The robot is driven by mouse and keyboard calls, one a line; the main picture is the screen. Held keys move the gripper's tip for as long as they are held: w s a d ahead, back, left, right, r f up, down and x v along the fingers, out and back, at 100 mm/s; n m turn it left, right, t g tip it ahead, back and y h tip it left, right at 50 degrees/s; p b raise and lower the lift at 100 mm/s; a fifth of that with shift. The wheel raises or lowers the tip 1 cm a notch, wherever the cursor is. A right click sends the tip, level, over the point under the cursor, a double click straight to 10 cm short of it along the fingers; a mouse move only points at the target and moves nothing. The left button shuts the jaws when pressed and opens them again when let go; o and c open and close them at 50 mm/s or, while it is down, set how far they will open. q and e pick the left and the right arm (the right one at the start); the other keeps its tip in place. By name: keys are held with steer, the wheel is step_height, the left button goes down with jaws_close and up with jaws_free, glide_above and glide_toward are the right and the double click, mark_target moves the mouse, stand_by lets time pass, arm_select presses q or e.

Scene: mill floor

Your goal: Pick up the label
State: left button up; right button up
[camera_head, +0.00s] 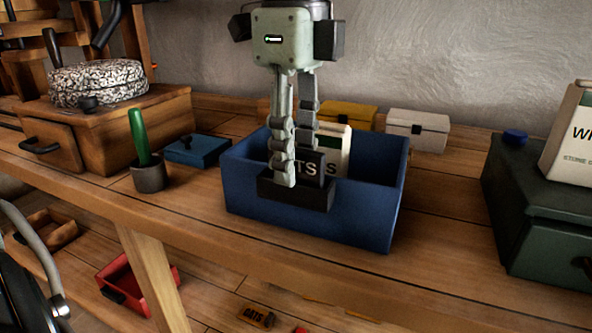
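A dark label (309,168) with white letters ending in "TS" stands upright at the front of a blue open box (320,222). Its lower edge is at a black holder (297,194) on the box's front wall. My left gripper (297,168) points down over the box. One finger is in front of the label and covers its left part; the other finger's tip is hidden behind it. I cannot tell whether the fingers press on the label. Another small tag (257,316), reading "OATS", lies below the bench. My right gripper is not in view.
A cream packet (338,150) stands inside the box. Left are a small blue box (197,150), a dark cup (149,178) with a green handle, and a millstone (97,83). A dark green case (545,200) stands right. Yellow (349,115) and white (418,130) boxes stand behind.

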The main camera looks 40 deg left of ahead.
arm_select(q)
jaws_close()
steer(key=shift+r, duration=0.1)
stand_by(0.3)
